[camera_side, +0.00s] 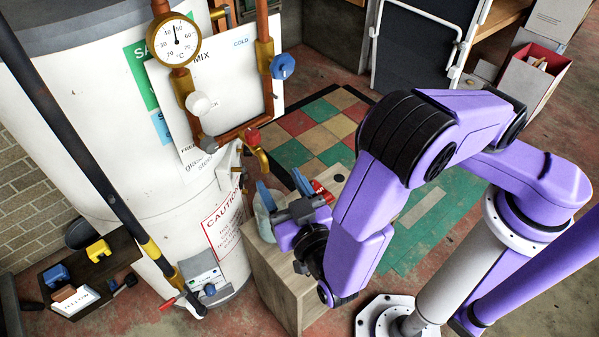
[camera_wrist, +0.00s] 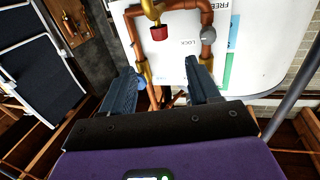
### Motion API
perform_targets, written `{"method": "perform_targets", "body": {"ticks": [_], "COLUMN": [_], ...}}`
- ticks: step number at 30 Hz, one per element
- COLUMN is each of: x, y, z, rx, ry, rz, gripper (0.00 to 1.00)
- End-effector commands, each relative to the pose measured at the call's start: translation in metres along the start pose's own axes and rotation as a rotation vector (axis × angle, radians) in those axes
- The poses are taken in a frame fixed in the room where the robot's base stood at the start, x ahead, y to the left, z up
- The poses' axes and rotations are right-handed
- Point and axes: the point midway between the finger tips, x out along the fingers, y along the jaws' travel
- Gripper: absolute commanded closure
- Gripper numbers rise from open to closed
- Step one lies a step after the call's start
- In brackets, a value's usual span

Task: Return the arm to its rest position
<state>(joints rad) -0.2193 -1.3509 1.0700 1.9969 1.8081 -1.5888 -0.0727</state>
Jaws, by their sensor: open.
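My purple arm curves over from the right in the side view, and my gripper (camera_side: 284,192) hangs low beside the white tank, over a wooden cabinet. Its two blue-grey fingers stand apart with nothing between them. In the wrist view my gripper (camera_wrist: 163,90) also shows open and empty, with the copper pipes and white sign beyond the fingertips. A red knob (camera_wrist: 159,33) shows just above the gap between the fingers. It cannot be told from these frames whether the fingers touch anything.
The white tank (camera_side: 90,150) stands left with copper pipes, a gauge (camera_side: 174,40) and a white-knobbed valve (camera_side: 197,103). A wooden cabinet (camera_side: 275,280) is under my gripper. A dark pole crosses the left side. A small shelf (camera_side: 105,275) holds blue and yellow items. Tiled floor (camera_side: 320,140) lies behind.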

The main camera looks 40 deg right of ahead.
Motion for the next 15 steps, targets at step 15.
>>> {"method": "perform_targets", "body": {"ticks": [15], "x": [0.003], "y": [-0.055], "z": [-0.006], "rx": [0.142], "ry": [-0.563], "rz": [-0.418], "gripper": [0.39]}}
